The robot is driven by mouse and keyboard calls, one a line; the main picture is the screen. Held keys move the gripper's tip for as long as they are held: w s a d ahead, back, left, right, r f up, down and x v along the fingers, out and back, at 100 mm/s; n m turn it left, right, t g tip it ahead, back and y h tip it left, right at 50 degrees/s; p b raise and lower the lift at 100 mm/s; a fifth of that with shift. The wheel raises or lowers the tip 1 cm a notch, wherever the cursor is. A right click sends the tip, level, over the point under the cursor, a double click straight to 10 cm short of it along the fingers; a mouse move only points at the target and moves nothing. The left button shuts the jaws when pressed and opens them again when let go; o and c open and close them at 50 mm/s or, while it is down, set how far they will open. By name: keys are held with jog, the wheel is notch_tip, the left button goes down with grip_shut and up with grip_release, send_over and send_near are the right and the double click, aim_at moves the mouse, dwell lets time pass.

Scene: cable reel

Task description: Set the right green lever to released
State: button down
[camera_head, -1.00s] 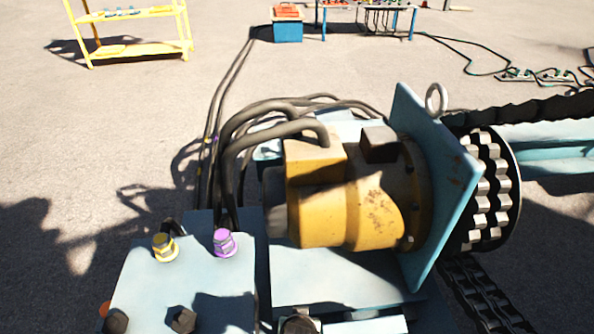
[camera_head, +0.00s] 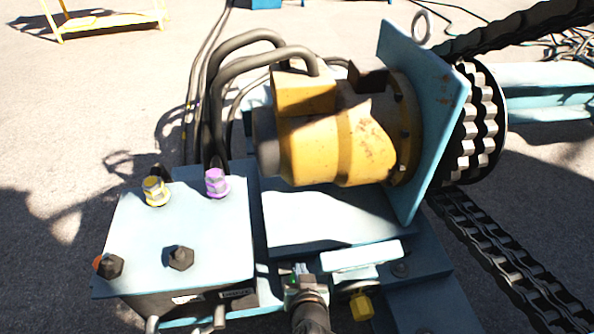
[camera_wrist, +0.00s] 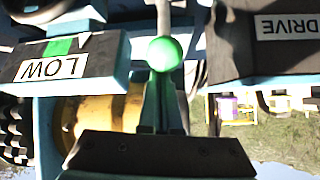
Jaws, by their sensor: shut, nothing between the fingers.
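A green ball knob (camera_wrist: 164,54) on a grey rod shows in the upper middle of the wrist view. My gripper (camera_wrist: 165,90) is shut, with its narrow fingertips right at the knob and nothing between them. I cannot tell whether they touch it. In the head view my gripper (camera_head: 301,280) is at the bottom centre, beside the box with the bolts. A small green spot (camera_head: 293,280) shows there, largely hidden. No second green lever can be made out, and the lever's setting cannot be read.
Upside-down labels "LOW" (camera_wrist: 50,67) and "DRIVE" (camera_wrist: 287,27) flank the knob. The head view shows a yellow motor (camera_head: 345,145), a pale blue bolted box (camera_head: 185,230), a yellow knob (camera_head: 361,306) and a chain (camera_head: 510,265). Open ground lies left.

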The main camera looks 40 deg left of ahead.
jog(key=s+d+f+t+y+b, duration=0.2)
jog(key=s+d+f+b, duration=0.3)
jog(key=b, duration=1.3)
jog(key=shift+d+f+t+y+b, duration=0.3)
jog(key=shift+d+t+y, duration=0.1)
jog(key=shift+y, duration=0.2)
jog(key=shift+f, duration=0.2)
notch_tip(320, 180, up, 6)
jog(key=w+p, duration=0.2)
jog(key=p, duration=0.2)
jog(key=s+d+f, duration=0.1)
jog(key=s+d, duration=0.5)
jog(key=s, duration=0.1)
jog(key=shift+s+d+p, duration=0.15)
jog(key=shift+d+p, duration=0.15)
jog(key=shift+p, duration=0.15)
jog(key=shift+f, duration=0.1)
